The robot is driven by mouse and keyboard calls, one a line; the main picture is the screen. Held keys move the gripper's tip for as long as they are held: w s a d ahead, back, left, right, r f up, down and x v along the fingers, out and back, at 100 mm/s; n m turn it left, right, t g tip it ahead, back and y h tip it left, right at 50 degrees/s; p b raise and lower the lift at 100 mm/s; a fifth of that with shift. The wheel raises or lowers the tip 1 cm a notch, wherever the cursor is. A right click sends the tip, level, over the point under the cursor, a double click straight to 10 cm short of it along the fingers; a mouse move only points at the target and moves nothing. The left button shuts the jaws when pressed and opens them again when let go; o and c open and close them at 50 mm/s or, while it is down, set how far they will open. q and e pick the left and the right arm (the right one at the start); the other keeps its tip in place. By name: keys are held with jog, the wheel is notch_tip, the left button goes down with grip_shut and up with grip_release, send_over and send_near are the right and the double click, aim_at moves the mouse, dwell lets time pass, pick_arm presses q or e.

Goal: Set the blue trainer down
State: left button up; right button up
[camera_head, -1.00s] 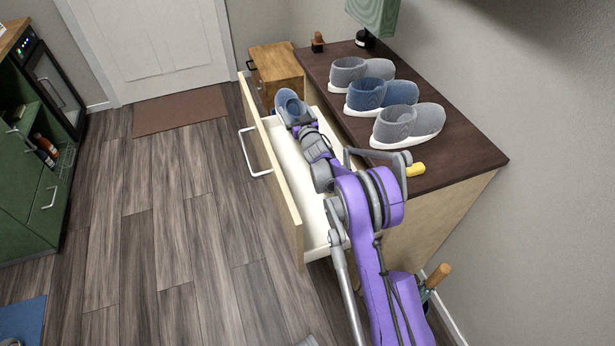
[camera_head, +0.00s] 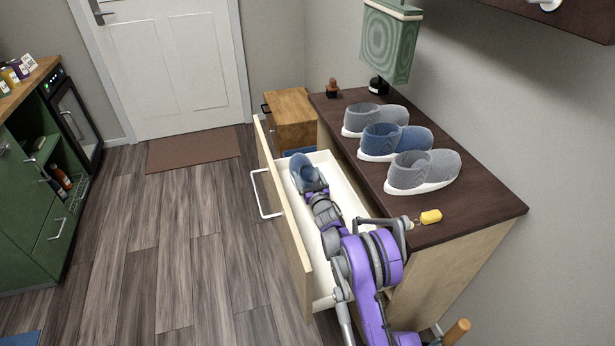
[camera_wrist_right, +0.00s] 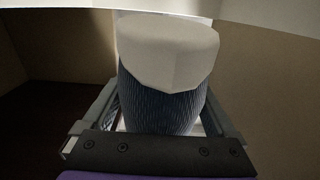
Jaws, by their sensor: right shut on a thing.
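My right gripper (camera_head: 311,184) is shut on a blue trainer (camera_head: 302,168) at the far part of the open drawer (camera_head: 349,201). The trainer also shows in the right wrist view (camera_wrist_right: 160,98), with its pale sole end facing up and its blue knit part between the fingers. Its lower part is hidden, so I cannot tell whether it touches the drawer floor. Another blue trainer (camera_head: 413,137) stands on the dark cabinet top (camera_head: 462,208), between two grey trainers (camera_head: 377,117) (camera_head: 430,168). My left gripper is not in view.
A yellow key tag (camera_head: 430,217) lies near the cabinet top's front edge. A wooden box (camera_head: 292,108) stands beyond the drawer. A green lamp (camera_head: 391,42) stands at the back. The floor left of the drawer is clear to the green cabinet (camera_head: 28,190).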

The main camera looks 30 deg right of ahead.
jog(key=shift+f+b, duration=0.55)
jog(key=shift+f, duration=0.1)
jog(key=o, duration=1.4)
jog(key=shift+r, duration=0.15)
jog(key=shift+r+p, duration=0.35)
jog(key=shift+p, duration=0.1)
jog(key=p+v, duration=0.1)
jog(key=v, duration=1.1)
jog(key=shift+r, duration=0.1)
